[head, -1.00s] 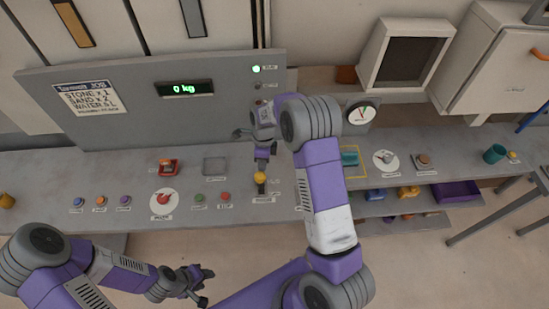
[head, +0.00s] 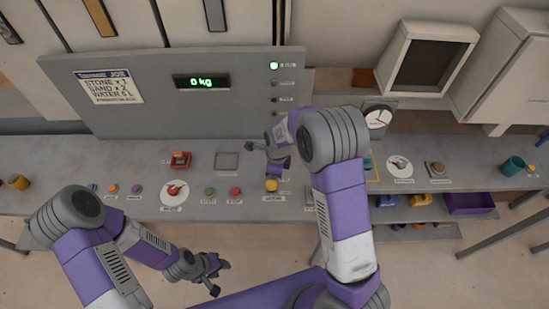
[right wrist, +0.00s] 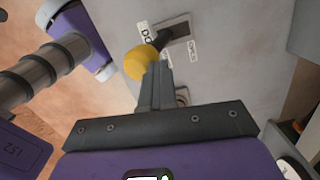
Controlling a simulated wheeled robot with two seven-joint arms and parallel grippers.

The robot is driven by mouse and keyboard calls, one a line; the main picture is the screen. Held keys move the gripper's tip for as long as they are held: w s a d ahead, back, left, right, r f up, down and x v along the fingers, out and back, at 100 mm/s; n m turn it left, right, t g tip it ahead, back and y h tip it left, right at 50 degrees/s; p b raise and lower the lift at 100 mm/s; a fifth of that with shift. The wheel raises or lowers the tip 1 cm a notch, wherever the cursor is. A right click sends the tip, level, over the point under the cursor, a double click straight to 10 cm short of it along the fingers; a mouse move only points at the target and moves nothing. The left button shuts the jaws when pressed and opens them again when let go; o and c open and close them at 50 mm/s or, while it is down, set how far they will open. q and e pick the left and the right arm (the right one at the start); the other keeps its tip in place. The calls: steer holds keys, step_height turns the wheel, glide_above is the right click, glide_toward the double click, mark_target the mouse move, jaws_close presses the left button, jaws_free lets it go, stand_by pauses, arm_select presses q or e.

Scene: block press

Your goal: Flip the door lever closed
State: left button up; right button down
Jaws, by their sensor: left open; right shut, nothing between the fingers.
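The door lever has a round yellow knob (head: 271,185) standing on the grey console, near a label at the console's front edge. In the right wrist view the yellow knob (right wrist: 140,62) leans away from its slotted plate (right wrist: 174,28). A label beside the plate starts with "DO". My right gripper (head: 279,163) is just behind the knob in the head view. Its shut fingers (right wrist: 156,75) are right beside the knob, overlapping it in view; I cannot tell if they touch. My left gripper (head: 221,277) is open and empty, in front of the console.
A red-handled dial (head: 174,189), a green button (head: 210,191) and a red button (head: 235,191) lie left of the lever. A red switch (head: 180,159) is behind them. A grey panel with a "0 kg" display (head: 201,82) rises at the back.

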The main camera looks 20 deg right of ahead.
arm_select(q)
steer(key=shift+w+a+r+p, duration=0.1)
steer(key=shift+w+r+p, duration=0.15)
steer(key=shift+r+p, duration=0.2)
steer(key=shift+w+r+p, duration=0.2)
steer(key=shift+r+p, duration=0.15)
steer(key=shift+r, duration=0.1)
arm_select(e)
step_height(320, 180, up, 12)
steer(key=w+d, duration=0.1)
steer(key=d, duration=0.1)
steer(key=shift+w, duration=0.35)
arm_select(q)
steer(key=shift+s, duration=0.1)
